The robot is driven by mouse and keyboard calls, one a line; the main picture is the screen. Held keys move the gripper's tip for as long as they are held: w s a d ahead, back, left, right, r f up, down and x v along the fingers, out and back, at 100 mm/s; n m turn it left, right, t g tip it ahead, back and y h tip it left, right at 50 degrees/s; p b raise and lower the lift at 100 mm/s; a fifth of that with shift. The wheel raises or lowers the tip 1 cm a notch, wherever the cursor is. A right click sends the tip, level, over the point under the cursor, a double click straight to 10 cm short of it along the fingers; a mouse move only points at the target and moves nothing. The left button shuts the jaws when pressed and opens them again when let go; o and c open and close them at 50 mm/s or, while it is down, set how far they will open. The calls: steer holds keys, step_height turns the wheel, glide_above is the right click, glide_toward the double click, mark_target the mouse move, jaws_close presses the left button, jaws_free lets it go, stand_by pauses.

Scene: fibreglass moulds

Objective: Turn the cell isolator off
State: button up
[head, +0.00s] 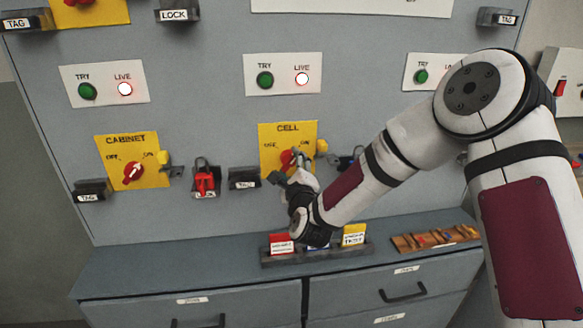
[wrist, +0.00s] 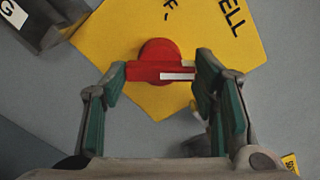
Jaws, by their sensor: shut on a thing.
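The cell isolator is a yellow plate (head: 306,134) marked CELL, with a red rotary handle (head: 287,157) partly hidden by my gripper (head: 288,175). In the wrist view my gripper (wrist: 162,73) has one finger at each end of the red handle (wrist: 158,50) and is shut on it. The handle lies across the wrist view, with a white stripe on its right half. Part of the plate (wrist: 110,40) and its lettering show behind. Above it, the cell's LIVE lamp (head: 302,78) glows white, and the green TRY button (head: 265,80) is beside it.
The cabinet isolator (head: 133,172) is to the left, with its own lit LIVE lamp (head: 125,89). A red lock (head: 204,180) hangs between the isolators. Below, a tag holder (head: 280,258) and a wooden tray (head: 435,239) stand on the worktop (head: 150,264).

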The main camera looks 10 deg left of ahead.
steer(key=n+b, duration=0.1)
steer(key=n, duration=0.2)
steer(key=shift+n, duration=0.3)
steer(key=n+b, duration=0.2)
steer(key=n, duration=0.2)
steer(key=shift+n, duration=0.3)
steer(key=n+b, duration=0.2)
steer(key=n, duration=0.2)
steer(key=shift+b, duration=0.35)
steer(key=shift+n+b, duration=1.15)
steer(key=shift+n, duration=0.95)
steer(key=o, duration=1.2)
steer(key=shift+c, duration=0.2)
steer(key=v, duration=1.2)
